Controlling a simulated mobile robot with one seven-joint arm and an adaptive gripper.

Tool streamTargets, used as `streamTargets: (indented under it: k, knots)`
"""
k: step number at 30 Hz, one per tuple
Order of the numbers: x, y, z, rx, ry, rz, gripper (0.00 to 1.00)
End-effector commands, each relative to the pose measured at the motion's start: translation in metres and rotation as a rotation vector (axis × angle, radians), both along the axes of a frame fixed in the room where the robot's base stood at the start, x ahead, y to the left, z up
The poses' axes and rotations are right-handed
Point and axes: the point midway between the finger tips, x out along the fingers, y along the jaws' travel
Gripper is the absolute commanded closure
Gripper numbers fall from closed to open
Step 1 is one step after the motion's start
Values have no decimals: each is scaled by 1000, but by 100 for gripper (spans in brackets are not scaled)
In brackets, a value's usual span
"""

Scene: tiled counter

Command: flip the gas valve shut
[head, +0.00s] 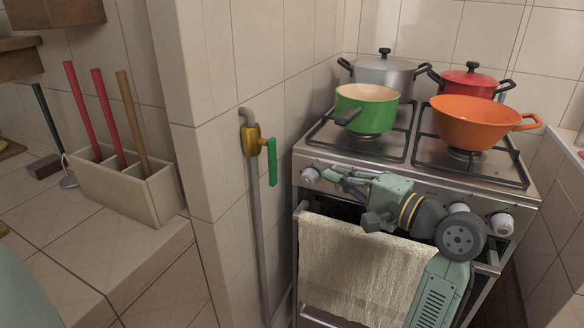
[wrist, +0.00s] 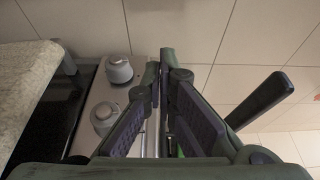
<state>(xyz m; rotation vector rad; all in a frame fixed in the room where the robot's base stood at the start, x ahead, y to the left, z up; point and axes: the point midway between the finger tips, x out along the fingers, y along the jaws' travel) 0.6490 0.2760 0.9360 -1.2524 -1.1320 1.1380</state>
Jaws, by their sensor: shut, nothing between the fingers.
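The gas valve (head: 250,140) has a yellow body on a grey pipe (head: 257,225) that runs down the tiled wall left of the stove. Its green lever (head: 272,162) points straight down, roughly in line with the pipe. My gripper (head: 331,172) is in front of the stove's left side, to the right of the lever and apart from it, with its fingers pointing left. In the wrist view my gripper (wrist: 163,72) has its fingertips together with nothing held. I cannot make out the valve in the wrist view.
The stove's front with knobs (head: 310,175) and a hanging towel (head: 352,265) is close to my arm. The green pot (head: 366,112) has its dark handle (wrist: 262,98) jutting out above my gripper. The wall corner (head: 195,150) stands left of the valve.

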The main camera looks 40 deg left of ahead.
Motion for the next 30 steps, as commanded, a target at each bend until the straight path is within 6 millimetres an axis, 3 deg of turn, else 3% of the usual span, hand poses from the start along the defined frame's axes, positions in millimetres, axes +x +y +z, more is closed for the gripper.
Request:
streamTargets:
  k: [5,10,23,30]
  knots:
    - [0,2,0,0,-2,0,100]
    - [1,17,1,1,-2,2,100]
    - [9,105,2,-1,-2,4,100]
    - [-23,93,1,1,-4,-1,100]
